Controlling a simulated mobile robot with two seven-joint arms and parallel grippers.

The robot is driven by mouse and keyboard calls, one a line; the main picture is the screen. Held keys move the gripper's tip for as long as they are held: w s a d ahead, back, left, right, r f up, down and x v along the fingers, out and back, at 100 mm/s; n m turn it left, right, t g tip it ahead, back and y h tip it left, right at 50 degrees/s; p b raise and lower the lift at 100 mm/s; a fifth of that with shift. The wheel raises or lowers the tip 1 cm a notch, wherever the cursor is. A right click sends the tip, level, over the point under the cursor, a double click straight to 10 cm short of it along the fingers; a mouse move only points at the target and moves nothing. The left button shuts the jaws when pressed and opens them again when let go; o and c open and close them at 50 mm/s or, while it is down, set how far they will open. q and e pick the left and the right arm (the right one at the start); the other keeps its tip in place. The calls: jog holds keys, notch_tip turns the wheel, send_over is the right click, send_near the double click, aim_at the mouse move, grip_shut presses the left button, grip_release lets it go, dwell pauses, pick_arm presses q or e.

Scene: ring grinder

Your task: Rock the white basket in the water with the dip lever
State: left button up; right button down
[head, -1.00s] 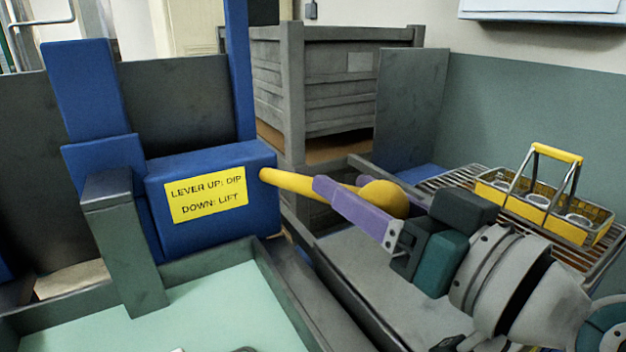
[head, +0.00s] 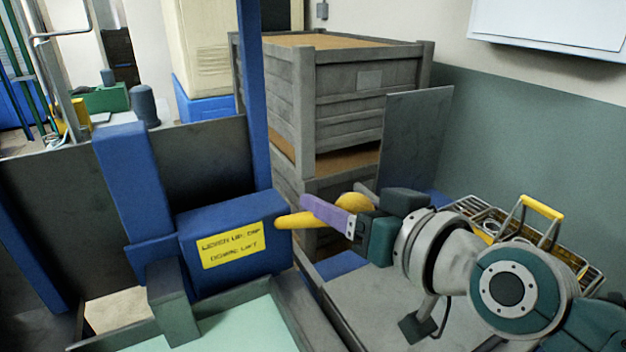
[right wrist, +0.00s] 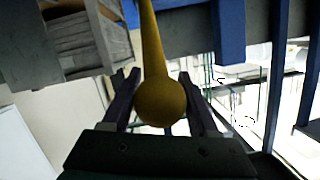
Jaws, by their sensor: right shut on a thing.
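The dip lever (head: 294,221) is a yellow rod with a ball end (head: 354,202), coming out of a blue box. The box's yellow label (head: 232,245) reads lever up for dip, down for lift. My right gripper (head: 326,209), with purple fingers, is shut on the lever near its ball. In the right wrist view the ball (right wrist: 160,101) sits between the two fingers, with the rod running away beyond it. The lever tilts slightly up towards the ball. Pale green water (head: 235,328) shows in the tank at the bottom edge. The white basket and my left gripper are not in view.
A grey tank rim (head: 290,300) runs below the box. A yellow-handled carrier (head: 540,208) stands on a rack at the right, partly behind my right arm. Stacked grey crates (head: 365,95) stand behind the lever. A dark upright panel (head: 415,140) stands beside them.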

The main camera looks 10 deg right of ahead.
jog(key=shift+r, duration=0.15)
jog(key=shift+c, duration=1)
grip_release()
jog(key=shift+w, duration=0.1)
jog(key=v, duration=1)
